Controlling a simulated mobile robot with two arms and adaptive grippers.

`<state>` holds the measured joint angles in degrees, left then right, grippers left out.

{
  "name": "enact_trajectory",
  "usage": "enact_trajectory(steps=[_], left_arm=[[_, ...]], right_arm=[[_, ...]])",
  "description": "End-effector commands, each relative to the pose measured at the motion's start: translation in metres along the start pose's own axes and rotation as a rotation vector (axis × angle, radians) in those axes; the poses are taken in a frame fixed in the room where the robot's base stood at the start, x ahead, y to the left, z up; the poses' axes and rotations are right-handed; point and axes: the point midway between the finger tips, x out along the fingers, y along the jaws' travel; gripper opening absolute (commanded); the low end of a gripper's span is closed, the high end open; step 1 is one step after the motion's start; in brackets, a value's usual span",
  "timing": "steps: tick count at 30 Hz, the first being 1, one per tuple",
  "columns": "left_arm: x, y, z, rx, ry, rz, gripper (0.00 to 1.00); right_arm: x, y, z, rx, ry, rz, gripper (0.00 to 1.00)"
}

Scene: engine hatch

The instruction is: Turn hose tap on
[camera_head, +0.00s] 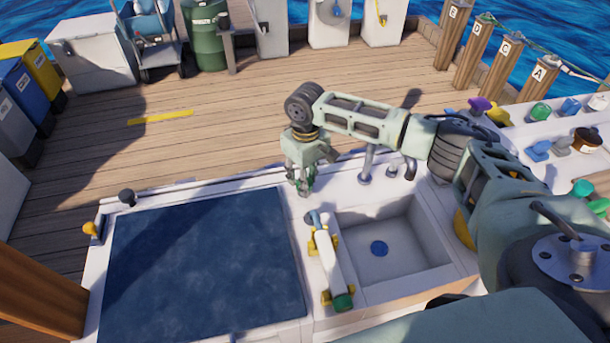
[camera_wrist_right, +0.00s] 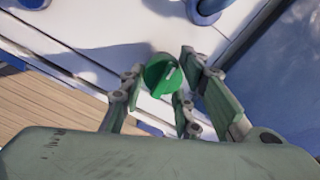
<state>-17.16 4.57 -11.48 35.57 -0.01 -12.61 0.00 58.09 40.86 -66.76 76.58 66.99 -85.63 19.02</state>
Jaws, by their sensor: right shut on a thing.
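The hose tap's round green knob (camera_wrist_right: 160,74) shows in the right wrist view, with a raised grip bar and a pale mark on its face. My right gripper (camera_wrist_right: 163,84) has its fingers on both sides of the knob and is shut on it. In the head view my right gripper (camera_head: 304,186) points down at the counter's back edge, left of the sink, and mostly hides the knob. My left gripper is out of view.
The sink (camera_head: 405,272) is right of the nozzle, with a grey faucet (camera_head: 367,166) behind it. A dark blue hatch panel (camera_head: 200,265) fills the counter's left. Several small coloured items stand on the right-hand counter (camera_head: 515,120). The wooden deck (camera_head: 235,125) behind is mostly clear.

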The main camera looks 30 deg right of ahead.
Motion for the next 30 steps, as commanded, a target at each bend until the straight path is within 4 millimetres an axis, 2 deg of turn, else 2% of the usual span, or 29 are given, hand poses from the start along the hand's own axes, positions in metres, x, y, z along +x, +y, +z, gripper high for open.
enact_trajectory(steps=[1, 12, 30], left_arm=[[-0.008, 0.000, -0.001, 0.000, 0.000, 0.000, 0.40], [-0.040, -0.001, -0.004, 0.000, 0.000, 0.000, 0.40], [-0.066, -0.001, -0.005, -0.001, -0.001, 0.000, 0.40]], right_arm=[[-0.005, 0.006, 0.000, -0.018, 0.000, 0.010, 0.04], [-0.006, 0.006, -0.002, -0.331, -0.003, 0.009, 0.04], [-0.005, 0.004, -0.009, -0.902, 0.002, 0.012, 0.04]])
